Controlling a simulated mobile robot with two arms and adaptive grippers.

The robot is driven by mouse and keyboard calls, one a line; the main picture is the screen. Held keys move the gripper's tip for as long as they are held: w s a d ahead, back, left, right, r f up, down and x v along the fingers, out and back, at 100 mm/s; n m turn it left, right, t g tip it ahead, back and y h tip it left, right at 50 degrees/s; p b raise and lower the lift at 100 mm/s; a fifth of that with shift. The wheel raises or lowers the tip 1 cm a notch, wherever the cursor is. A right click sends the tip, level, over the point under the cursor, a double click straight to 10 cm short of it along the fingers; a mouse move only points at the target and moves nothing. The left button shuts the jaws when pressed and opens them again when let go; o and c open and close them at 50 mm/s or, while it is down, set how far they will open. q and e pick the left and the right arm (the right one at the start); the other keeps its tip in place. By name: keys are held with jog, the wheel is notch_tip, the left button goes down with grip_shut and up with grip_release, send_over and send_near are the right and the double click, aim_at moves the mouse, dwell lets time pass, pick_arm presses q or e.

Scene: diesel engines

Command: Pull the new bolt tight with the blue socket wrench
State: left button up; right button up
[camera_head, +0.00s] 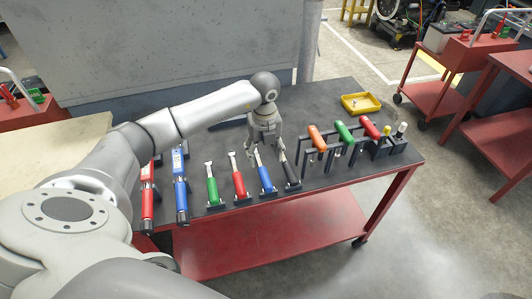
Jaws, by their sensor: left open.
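My left gripper (266,143) is open, pointing down over the rear part of the tool row on the dark table. A blue-handled wrench (265,178) leans in the row just below and in front of its fingers; I cannot tell whether they touch it. A larger blue wrench (181,198) stands further left, beside a large red one (147,205). I cannot tell for certain which blue tool is the socket wrench. No bolt can be made out. My right gripper is not in view.
Green (212,190), red (239,184) and black (291,174) handled tools flank the smaller blue wrench closely. A dark rack (310,160) holds orange, green and red handled tools at right. A yellow tray (360,103) sits at the back right. Bare tabletop lies around the tray.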

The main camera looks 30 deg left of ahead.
aim_at(265, 176)
pick_arm(q)
jog(key=shift+d+f+b, duration=0.1)
jog(key=shift+f+b, duration=2.25)
jog(key=shift+f, duration=1.1)
jog(key=shift+f+b, duration=1.45)
jog(key=shift+f, duration=0.65)
jog(key=shift+r, duration=0.1)
jog(key=shift+c, duration=0.4)
grip_shut()
jog(key=shift+r, duration=0.15)
